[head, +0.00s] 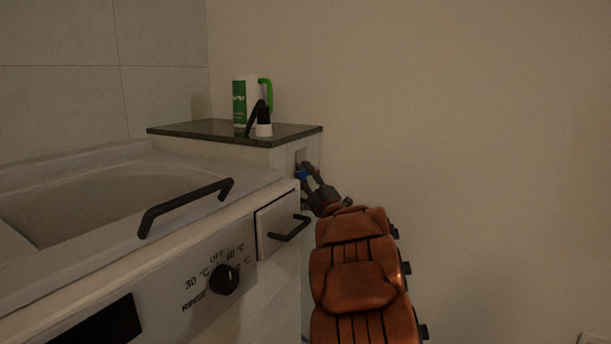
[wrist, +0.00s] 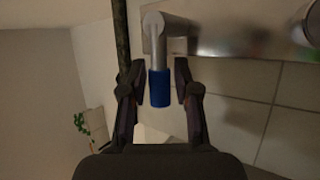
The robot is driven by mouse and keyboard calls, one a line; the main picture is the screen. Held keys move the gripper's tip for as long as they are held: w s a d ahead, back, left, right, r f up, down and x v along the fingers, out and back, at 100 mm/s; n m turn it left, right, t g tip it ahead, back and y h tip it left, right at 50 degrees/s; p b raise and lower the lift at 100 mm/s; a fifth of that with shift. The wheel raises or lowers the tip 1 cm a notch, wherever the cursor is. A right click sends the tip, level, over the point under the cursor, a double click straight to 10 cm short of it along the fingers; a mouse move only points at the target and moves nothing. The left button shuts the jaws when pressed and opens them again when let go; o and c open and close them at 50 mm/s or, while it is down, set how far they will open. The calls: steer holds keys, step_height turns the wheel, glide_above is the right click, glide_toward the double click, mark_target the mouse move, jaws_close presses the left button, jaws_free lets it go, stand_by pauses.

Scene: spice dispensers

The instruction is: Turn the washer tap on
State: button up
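The washer tap is a small metal fitting (wrist: 154,28) with a blue end (wrist: 158,88). The blue end also shows in the head view (head: 301,175), low on the wall side just below the dark shelf. My gripper (wrist: 158,78) is open, with one finger on each side of the blue end. Gaps show between the blue end and both fingers in the wrist view, so it does not look gripped. In the head view my gripper (head: 308,174) is at the tap and partly hides it.
The white washer (head: 180,265) stands at left, with a temperature dial (head: 225,279), a black lid handle (head: 185,206) and a drawer handle (head: 290,229). A dark shelf (head: 190,130) holds a white-and-green jug (head: 240,100) and a black-and-white bottle (head: 264,128). Bare wall lies right.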

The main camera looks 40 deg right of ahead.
jaws_close()
